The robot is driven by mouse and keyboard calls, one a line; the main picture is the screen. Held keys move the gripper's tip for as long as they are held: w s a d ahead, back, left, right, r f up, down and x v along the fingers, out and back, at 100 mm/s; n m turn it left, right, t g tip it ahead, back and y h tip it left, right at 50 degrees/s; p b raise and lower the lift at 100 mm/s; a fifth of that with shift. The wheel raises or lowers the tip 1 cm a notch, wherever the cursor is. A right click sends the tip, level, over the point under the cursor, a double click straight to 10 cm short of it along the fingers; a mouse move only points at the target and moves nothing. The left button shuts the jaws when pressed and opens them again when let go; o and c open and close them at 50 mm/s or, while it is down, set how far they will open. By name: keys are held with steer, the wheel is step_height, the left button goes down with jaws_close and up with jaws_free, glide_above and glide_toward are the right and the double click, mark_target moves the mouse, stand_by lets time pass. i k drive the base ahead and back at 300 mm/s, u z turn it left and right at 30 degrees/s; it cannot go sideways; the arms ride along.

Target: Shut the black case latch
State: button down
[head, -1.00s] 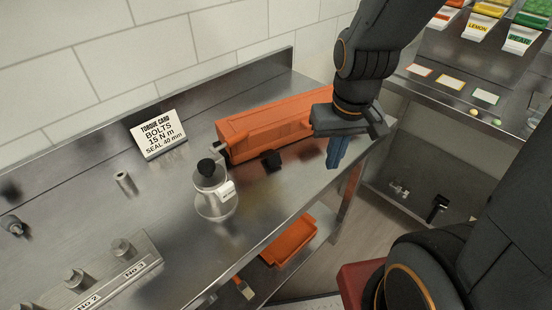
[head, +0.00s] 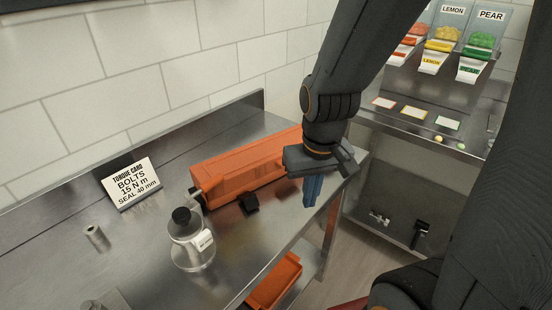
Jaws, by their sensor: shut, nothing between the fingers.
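The long orange case (head: 235,162) lies on the steel bench, with its right end hidden behind my gripper. A small black piece (head: 249,203), which looks like the latch, juts out low at the case's front, left of the middle. It appears swung out from the case wall; its hinge is too small to make out. My gripper (head: 312,192) points down at the right end of the case, on the near side. Its blue fingers are together and empty, apart from the black piece and well to the right of it. I cannot tell whether they touch the case.
A clear bottle with a black cap (head: 189,240) stands left of the black piece. A torque card (head: 133,184) and a small metal cylinder (head: 96,237) are farther left. An orange bin (head: 275,281) sits below the bench. Bare steel lies in front of the case.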

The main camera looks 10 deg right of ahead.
mark_target(250, 200)
steer(key=z, duration=1.15)
steer(key=k, duration=0.7)
steer(key=u, duration=1.15)
